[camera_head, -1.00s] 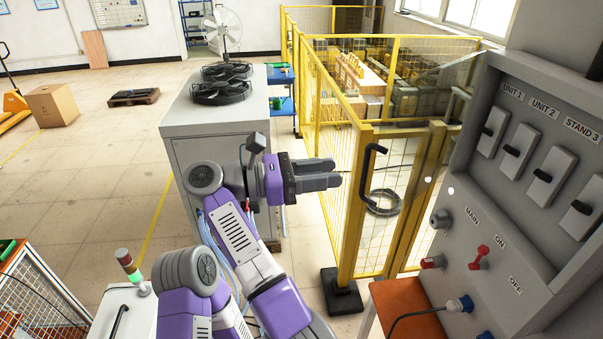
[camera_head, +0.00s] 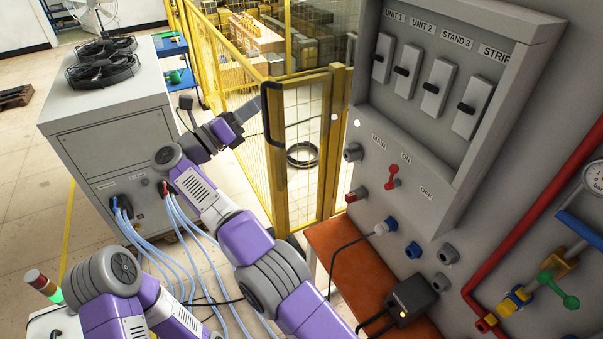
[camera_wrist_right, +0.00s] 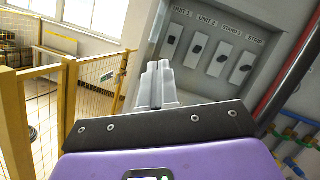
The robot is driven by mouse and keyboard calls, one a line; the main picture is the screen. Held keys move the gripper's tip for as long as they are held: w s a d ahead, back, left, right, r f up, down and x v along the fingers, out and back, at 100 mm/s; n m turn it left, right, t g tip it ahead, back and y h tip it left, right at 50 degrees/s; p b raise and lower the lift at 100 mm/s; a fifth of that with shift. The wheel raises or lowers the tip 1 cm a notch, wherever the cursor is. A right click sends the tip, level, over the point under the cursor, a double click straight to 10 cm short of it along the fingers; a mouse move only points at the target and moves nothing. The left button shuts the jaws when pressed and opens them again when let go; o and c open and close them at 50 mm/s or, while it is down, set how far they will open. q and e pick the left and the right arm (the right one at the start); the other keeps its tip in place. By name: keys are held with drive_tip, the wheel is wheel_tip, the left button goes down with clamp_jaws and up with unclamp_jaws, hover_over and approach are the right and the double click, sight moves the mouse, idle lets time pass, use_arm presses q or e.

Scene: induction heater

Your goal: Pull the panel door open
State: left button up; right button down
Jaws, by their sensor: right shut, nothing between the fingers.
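A black bow handle (camera_head: 267,115) stands left of the grey switch panel (camera_head: 400,130) in the head view. It seems to sit on the free edge of a see-through panel door (camera_head: 310,100), swung out from the panel's left side; the clear sheet is hard to make out. My right gripper (camera_head: 247,110) is shut and empty, its tips just left of the handle; I cannot tell whether they touch. In the right wrist view its fingers (camera_wrist_right: 160,85) are together, with the switch panel (camera_wrist_right: 210,85) ahead. My left gripper is out of view.
Yellow mesh fencing (camera_head: 278,180) stands behind the handle. A grey cabinet (camera_head: 100,120) with fans and hoses is on the left. A wooden bench (camera_head: 345,260) with a cable and black box (camera_head: 408,300) lies below the switch panel. Red pipework (camera_head: 540,220) runs at the right.

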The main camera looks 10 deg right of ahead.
drive_tip(key=w+d+f+n+t+y+b, duration=0.3)
drive_tip(key=w+d+f+n+t+y, duration=0.3)
drive_tip(key=w+f+n, duration=0.6)
drive_tip(key=w+d+f+n+y+b, duration=0.15)
drive_tip(key=d+f+n+y, duration=0.35)
drive_tip(key=f, duration=0.5)
drive_tip(key=d+f+n+y+b, duration=0.2)
drive_tip(key=d+f+n+y, duration=0.2)
drive_tip(key=f+n, duration=0.45)
drive_tip(key=s+d+r+n+g+y, duration=0.2)
drive_tip(key=s+d+r+y, duration=0.15)
drive_tip(key=s+r, duration=0.35)
drive_tip(key=s+d+r+n+g+y, duration=0.2)
drive_tip(key=s+r+y, duration=0.35)
drive_tip(key=r, duration=0.25)
drive_tip(key=n+g+y+p, duration=0.1)
drive_tip(key=n+g+y, duration=0.3)
drive_tip(key=n+y, duration=0.25)
approach(292, 168)
drive_tip(key=shift+m, duration=0.5)
drive_tip(key=shift+p+x, duration=1)
drive_tip(key=shift+x, duration=2.3)
